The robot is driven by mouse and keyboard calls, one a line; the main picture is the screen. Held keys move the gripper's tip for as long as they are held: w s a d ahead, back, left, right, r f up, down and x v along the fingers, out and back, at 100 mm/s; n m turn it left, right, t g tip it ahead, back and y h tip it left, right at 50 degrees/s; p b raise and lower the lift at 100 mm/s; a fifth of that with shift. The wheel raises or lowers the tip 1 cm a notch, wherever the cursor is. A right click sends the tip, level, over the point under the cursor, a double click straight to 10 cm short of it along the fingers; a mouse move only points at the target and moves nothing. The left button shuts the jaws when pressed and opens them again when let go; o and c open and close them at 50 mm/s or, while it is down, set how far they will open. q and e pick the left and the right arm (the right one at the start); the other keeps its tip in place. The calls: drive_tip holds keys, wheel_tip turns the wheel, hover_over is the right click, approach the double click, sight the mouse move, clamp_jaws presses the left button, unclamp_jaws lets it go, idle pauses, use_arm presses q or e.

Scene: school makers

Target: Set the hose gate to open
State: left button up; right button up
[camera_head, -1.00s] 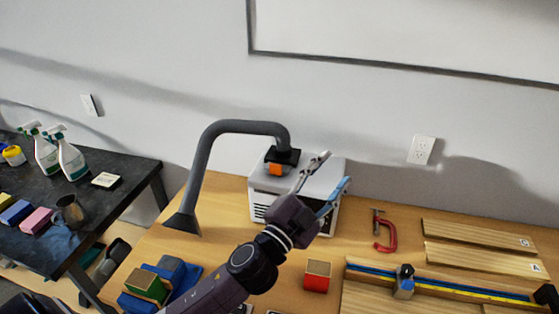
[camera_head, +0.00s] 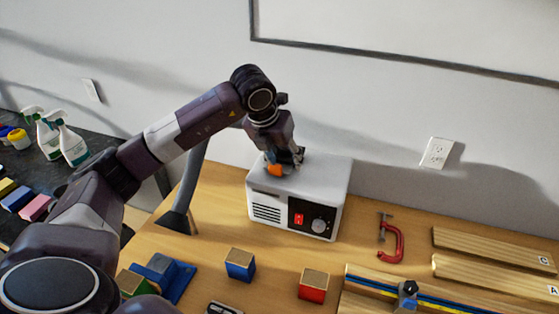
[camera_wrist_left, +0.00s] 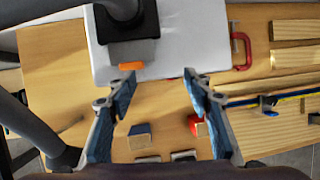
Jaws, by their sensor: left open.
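The orange gate tab (camera_head: 274,169) sits at the hose fitting on top of the white extractor box (camera_head: 265,190). In the left wrist view the orange tab (camera_wrist_left: 131,66) sticks out at the front of the grey block under the black collar (camera_wrist_left: 125,25). My left gripper (camera_head: 287,158) reaches down over the box top from the left. In the wrist view its blue-padded fingers (camera_wrist_left: 160,75) are spread, with the left fingertip close to the tab and nothing between them. Whether that fingertip touches the tab I cannot tell. My arm hides most of the collar and upper hose in the head view.
The grey hose (camera_head: 193,180) runs down to a flared nozzle (camera_head: 173,221) on the table. A red switch (camera_head: 298,218) and dial are on the box front. Blue (camera_head: 240,264) and red (camera_head: 313,286) blocks, a red clamp (camera_head: 397,243) and boards lie in front and right.

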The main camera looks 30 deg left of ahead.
sight(275, 170)
use_arm(q)
drive_tip(key=shift+n+y, duration=0.4)
drive_tip(key=shift+y, duration=0.3)
drive_tip(key=a+f+p, duration=0.1)
drive_tip(key=w+a+f+p, duration=0.1)
drive_tip(key=a+f, duration=0.1)
drive_tip(key=w+a+f+p, duration=0.1)
drive_tip(key=f, duration=0.1)
drive_tip(key=shift+w+a+f, duration=0.1)
drive_tip(key=shift+w+a, duration=0.05)
drive_tip(key=shift+a, duration=0.05)
drive_tip(key=shift+w+f, duration=0.1)
drive_tip(key=shift+f, duration=0.3)
clamp_jaws()
